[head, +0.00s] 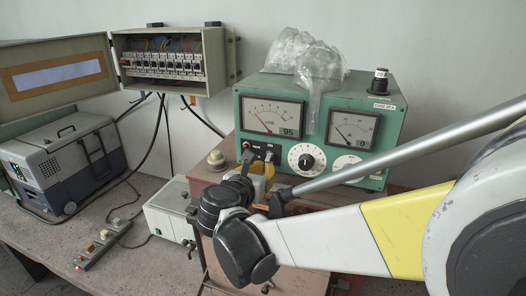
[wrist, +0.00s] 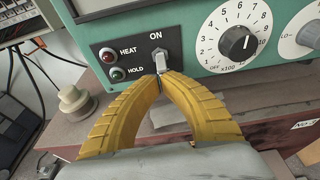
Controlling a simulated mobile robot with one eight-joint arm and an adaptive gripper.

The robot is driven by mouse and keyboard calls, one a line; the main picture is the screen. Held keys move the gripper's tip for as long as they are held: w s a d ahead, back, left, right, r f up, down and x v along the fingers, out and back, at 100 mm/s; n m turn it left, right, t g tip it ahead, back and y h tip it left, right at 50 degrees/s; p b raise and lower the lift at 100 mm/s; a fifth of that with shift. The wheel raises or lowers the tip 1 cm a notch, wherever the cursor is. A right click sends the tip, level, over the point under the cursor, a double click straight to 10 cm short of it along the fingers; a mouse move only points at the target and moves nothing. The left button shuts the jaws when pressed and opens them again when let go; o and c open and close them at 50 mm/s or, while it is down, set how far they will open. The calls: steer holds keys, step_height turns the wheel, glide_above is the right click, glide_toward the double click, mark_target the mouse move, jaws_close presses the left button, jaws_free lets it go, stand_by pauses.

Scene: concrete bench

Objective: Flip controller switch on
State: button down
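The green controller box (head: 378,113) stands at the back of the bench, with two meters and a white dial (wrist: 236,38) on its front. Its toggle switch (wrist: 158,60) sits under the word ON in the wrist view, on a black panel beside the HEAT and HOLD lamps. My gripper (wrist: 160,77) has its yellow fingers brought together at the tips, right at the lower end of the switch lever. I cannot tell whether the tips touch the lever. In the head view my gripper (head: 259,172) is in front of the panel's lower part, and the wrist partly hides it.
A crumpled clear plastic bag (head: 320,68) lies on the controller. An open breaker box (head: 215,50) hangs on the wall. A grey-blue unit (head: 60,155), a power strip (head: 101,245) and a white box (head: 168,216) are at the left. A round beige knob (wrist: 76,101) is left of my fingers.

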steer(key=shift+s+r+g+p, duration=0.15)
steer(key=shift+r+g+p, duration=0.15)
steer(key=shift+p, duration=0.2)
steer(key=shift+s+a+r+g+y+p, duration=0.15)
steer(key=shift+g+y+p, duration=0.15)
steer(key=shift+g+p, duration=0.3)
steer(key=shift+d+r+g+y+p, duration=0.15)
steer(key=shift+g+y+p, duration=0.15)
steer(key=shift+g+p, duration=0.3)
stand_by(0.7)
steer(key=shift+a+r, duration=0.1)
steer(key=shift+r, duration=0.1)
steer(key=shift+r+p, duration=0.55)
steer(key=shift+a+r, duration=0.1)
steer(key=shift+r, duration=0.1)
